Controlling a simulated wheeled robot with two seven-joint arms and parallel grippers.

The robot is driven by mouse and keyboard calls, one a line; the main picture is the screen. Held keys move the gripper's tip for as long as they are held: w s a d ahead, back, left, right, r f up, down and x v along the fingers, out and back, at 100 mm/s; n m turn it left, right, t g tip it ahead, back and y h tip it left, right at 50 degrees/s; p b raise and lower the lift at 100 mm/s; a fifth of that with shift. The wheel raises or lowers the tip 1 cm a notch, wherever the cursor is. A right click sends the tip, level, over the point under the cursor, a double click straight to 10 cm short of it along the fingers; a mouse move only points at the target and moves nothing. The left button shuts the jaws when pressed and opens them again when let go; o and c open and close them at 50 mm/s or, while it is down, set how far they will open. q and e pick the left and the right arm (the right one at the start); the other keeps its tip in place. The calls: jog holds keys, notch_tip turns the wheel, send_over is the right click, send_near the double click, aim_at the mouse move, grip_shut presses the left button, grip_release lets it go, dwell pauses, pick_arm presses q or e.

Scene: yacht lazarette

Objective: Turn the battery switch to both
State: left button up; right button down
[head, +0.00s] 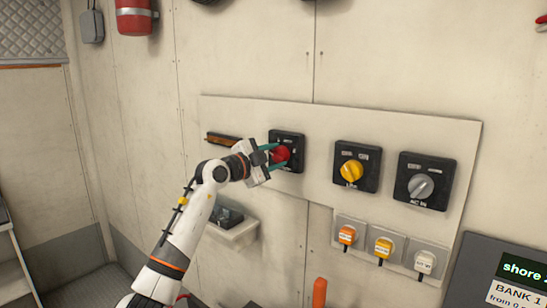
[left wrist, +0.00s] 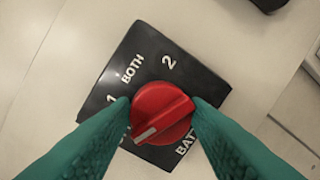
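The battery switch is a red knob (left wrist: 163,112) on a black square plate (left wrist: 195,82); it also shows in the head view (head: 281,154). The plate reads "1", "BOTH" and "2", with "BATT" at its lower right. The knob's white mark points to the lower left, toward a label that a finger mostly hides, away from "BOTH". My left gripper (left wrist: 161,102) has its two green fingers on opposite sides of the knob, and both appear to touch it. In the head view, my left gripper (head: 271,156) reaches the switch from the left. My right gripper is not in view.
To the right on the same panel are a yellow-knob switch (head: 352,171) and a grey-knob switch (head: 421,186). Several plugs (head: 383,247) sit below them. A display (head: 515,280) stands at the lower right.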

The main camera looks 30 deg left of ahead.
pick_arm(q)
jog(key=shift+c, duration=0.2)
jog(key=shift+m+p, duration=0.4)
jog(key=shift+m, duration=0.3)
jog(key=shift+m+g+p, duration=0.3)
jog(key=shift+m+p, duration=0.1)
jog(key=shift+m, duration=0.8)
jog(key=shift+m+y, duration=0.3)
jog(key=shift+m, duration=0.6)
jog(key=shift+d+m, duration=0.1)
jog(key=shift+m, duration=1.1)
jog(key=m+b, duration=0.1)
jog(key=m, duration=0.3)
jog(key=shift+f+g+y, duration=0.15)
jog(key=shift+g+y, duration=0.15)
jog(key=shift+y, duration=0.1)
jog(key=m+y+b, duration=0.1)
jog(key=m+b, duration=0.1)
jog(key=m, duration=0.2)
jog(key=shift+d+b, duration=0.1)
jog(key=shift+b, duration=0.25)
jog(key=shift+m, duration=0.3)
